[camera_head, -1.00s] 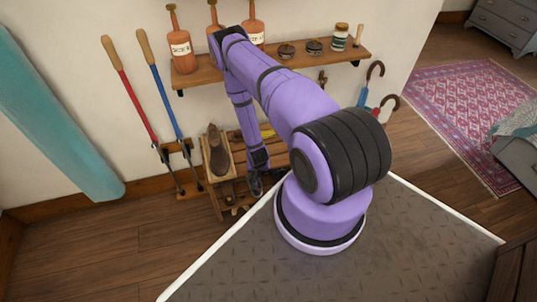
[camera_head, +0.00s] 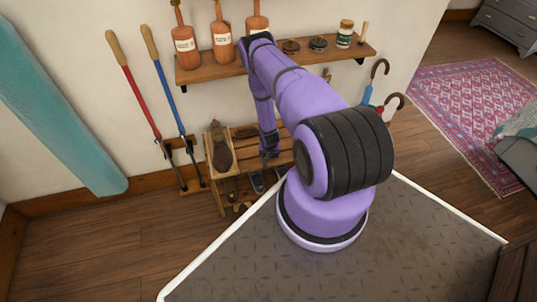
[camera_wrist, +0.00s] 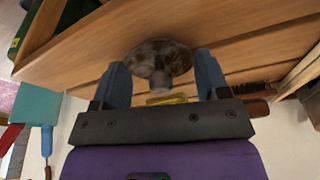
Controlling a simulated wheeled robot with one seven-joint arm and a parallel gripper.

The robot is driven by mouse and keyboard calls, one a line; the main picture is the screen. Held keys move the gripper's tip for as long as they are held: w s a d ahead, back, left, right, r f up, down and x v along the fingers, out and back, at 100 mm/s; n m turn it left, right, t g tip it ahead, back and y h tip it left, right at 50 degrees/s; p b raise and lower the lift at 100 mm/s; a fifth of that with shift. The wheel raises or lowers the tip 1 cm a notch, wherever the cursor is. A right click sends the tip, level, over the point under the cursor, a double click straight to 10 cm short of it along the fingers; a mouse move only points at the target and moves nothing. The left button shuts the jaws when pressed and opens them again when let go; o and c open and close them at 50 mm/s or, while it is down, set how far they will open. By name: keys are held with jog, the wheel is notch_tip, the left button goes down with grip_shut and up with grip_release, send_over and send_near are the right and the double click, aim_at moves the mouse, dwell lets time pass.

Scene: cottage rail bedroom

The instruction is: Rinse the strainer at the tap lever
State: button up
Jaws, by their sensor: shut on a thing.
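My gripper shows in the wrist view (camera_wrist: 160,72), its two blue-grey fingers apart and closed on a round, mottled brown piece (camera_wrist: 160,52) with a grey knob facing the camera. I cannot tell if this piece is a strainer. In the head view my gripper (camera_head: 270,152) hangs down in front of the low wooden rack (camera_head: 227,187), below the wall shelf; what it holds is too small to make out there. I see no tap or tap lever in either view.
A shoe (camera_head: 220,148) stands on the rack's left end. Red-handled (camera_head: 138,92) and blue-handled (camera_head: 166,88) tools lean left of it. The wall shelf (camera_head: 210,73) bears bottles and small tins. Umbrellas (camera_head: 380,95) hang at right. Floor at left is clear.

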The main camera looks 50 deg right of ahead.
jog(key=shift+f, duration=0.25)
jog(key=o, duration=0.9)
jog(key=v, duration=1.2)
jog(key=shift+r, duration=0.15)
